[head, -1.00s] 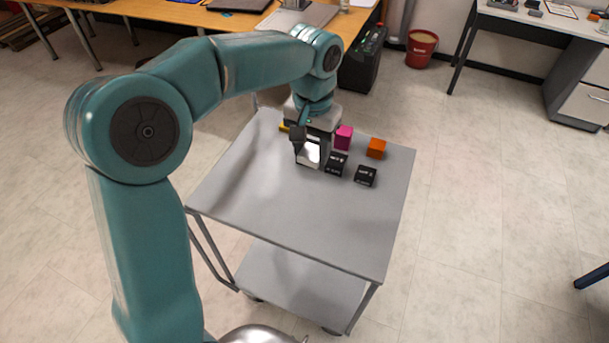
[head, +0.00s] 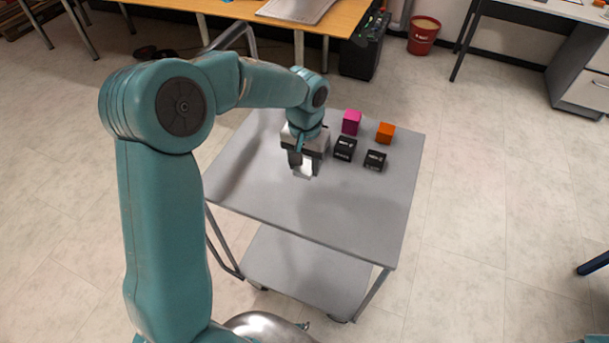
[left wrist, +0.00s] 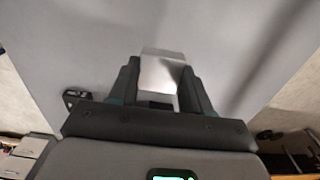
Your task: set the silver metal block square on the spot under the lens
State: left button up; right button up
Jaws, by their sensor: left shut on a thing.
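My left gripper (head: 303,166) is over the grey cart top, at the left end of a group of small blocks. It is shut on the silver metal block (head: 304,170), which shows pale between the fingers. In the left wrist view the block (left wrist: 162,72) sits between the two dark fingers (left wrist: 160,85). I cannot tell whether its underside touches the cart. The lens and the spot under it are not seen in these frames. My right gripper is not in view.
The cart top (head: 290,215) is bare toward the front. A magenta cube (head: 351,122), an orange cube (head: 385,132) and two black labelled blocks (head: 345,149) (head: 375,160) stand right of the gripper. A wooden desk (head: 230,12) and a red bucket (head: 423,36) are behind.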

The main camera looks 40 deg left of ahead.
aim_at(305, 185)
pick_arm(q)
jog(key=shift+w+f, duration=0.1)
jog(key=shift+f, duration=2.75)
jog(key=o, duration=1.2)
